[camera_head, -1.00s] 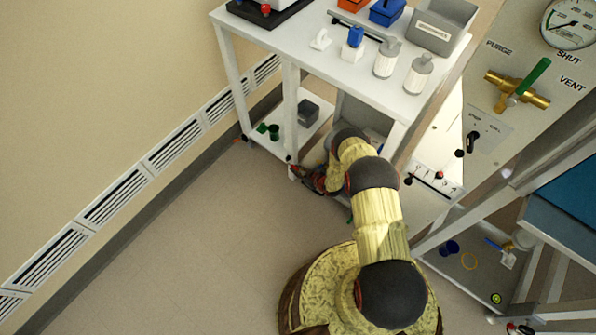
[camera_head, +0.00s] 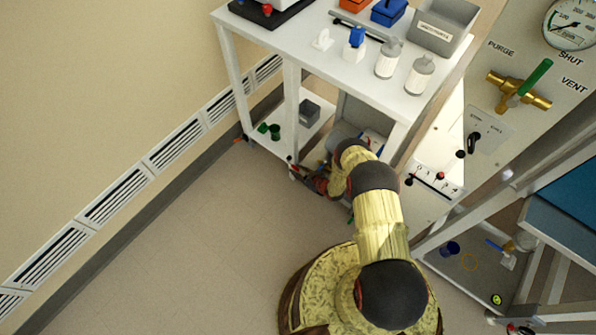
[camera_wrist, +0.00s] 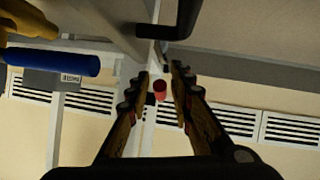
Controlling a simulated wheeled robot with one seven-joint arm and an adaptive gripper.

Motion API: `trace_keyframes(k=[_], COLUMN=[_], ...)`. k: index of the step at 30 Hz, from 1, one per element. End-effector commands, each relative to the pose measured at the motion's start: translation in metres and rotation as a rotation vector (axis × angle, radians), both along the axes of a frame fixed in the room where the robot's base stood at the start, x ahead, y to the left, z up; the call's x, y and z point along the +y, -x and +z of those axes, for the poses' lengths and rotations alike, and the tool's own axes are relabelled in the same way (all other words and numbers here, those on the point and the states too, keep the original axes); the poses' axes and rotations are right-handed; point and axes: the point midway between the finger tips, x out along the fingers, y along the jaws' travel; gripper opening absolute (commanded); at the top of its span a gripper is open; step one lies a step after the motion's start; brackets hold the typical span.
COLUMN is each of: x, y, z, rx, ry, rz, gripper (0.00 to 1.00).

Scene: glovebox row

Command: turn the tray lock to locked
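My gripper (camera_head: 308,178) is low at the front of the white cart, beside its front leg, and partly hidden by my arm. In the wrist view my gripper (camera_wrist: 161,72) is open, its two dark fingers apart. A small red cylindrical knob (camera_wrist: 160,88) shows in the gap between the fingers; I cannot tell whether they touch it. A red tip (camera_head: 290,160) also shows by the cart leg in the head view. No readable label marks the tray lock, so I cannot tell which part it is or its setting.
The white cart (camera_head: 288,40) holds bottles and bins on top. Its lower shelf (camera_head: 290,140) carries a green cup (camera_head: 275,131) and a grey box (camera_head: 309,112). A black bent bar (camera_wrist: 178,25) hangs just above the fingertips. The panel with the gauge (camera_head: 570,24) stands right. Floor at left is clear.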

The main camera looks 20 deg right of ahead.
Motion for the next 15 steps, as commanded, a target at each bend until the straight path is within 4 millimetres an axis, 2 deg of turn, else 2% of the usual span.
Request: trace_keyframes(k=[3,15], x=[0.0001,-0.0029], y=[-0.0004,0.0039], z=[0.0004,0.0036], rx=[-0.001,-0.002], ry=[0.0,0.001], rz=[0.001,0.0], gripper=[0.31,0.31])
